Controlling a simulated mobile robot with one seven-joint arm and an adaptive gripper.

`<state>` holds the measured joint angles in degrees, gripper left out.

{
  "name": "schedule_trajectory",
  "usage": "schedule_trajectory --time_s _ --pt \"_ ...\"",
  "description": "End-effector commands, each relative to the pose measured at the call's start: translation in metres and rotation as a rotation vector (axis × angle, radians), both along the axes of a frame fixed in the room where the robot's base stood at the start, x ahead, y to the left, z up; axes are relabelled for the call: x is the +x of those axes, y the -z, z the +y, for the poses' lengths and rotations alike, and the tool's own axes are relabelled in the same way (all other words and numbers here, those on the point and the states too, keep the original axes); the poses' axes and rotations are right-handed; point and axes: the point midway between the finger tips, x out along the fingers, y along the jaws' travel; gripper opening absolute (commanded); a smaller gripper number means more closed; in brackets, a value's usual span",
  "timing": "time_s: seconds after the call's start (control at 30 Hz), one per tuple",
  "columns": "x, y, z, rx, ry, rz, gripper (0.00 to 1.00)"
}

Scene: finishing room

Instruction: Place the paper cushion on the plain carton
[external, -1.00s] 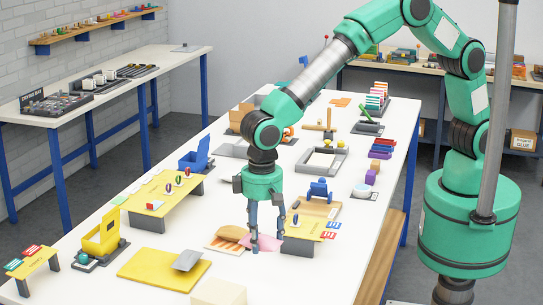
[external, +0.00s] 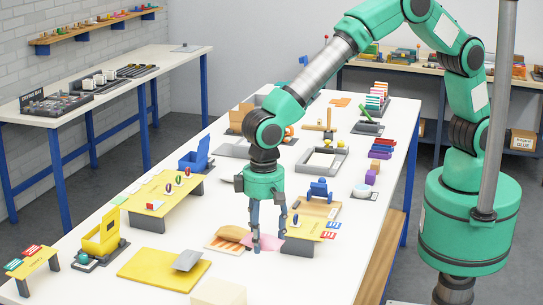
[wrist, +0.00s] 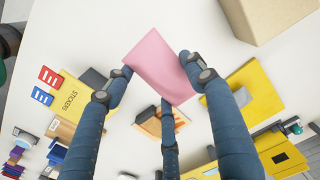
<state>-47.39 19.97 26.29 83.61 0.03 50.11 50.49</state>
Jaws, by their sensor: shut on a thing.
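The paper cushion is a pink flat piece (wrist: 160,65) between my gripper's fingers in the wrist view; it also shows as a pink patch (external: 268,244) low by the table top in the external view. My three-fingered gripper (external: 267,245) points down and is shut on it. I cannot tell whether the cushion still touches the table. The plain carton is a beige box (external: 218,293) at the bottom edge of the external view, partly cut off. In the wrist view the carton (wrist: 266,18) is at the upper right, apart from the gripper.
A striped orange item (external: 234,233) lies just left of my gripper. A yellow board (external: 150,270) with a grey plate (external: 187,260) lies further left. A yellow stickers stand (external: 305,231) is close on the right. Bare white table separates the cushion from the carton.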

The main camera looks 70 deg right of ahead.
Motion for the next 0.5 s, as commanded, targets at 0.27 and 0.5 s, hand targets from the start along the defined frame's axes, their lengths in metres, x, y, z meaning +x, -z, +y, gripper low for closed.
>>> schedule_trajectory --time_s 0.27,0.5 --pt "-0.019 -0.011 0.008 0.000 -0.014 0.002 0.41" --pt "-0.041 -0.017 0.015 0.002 -0.030 0.002 0.41"
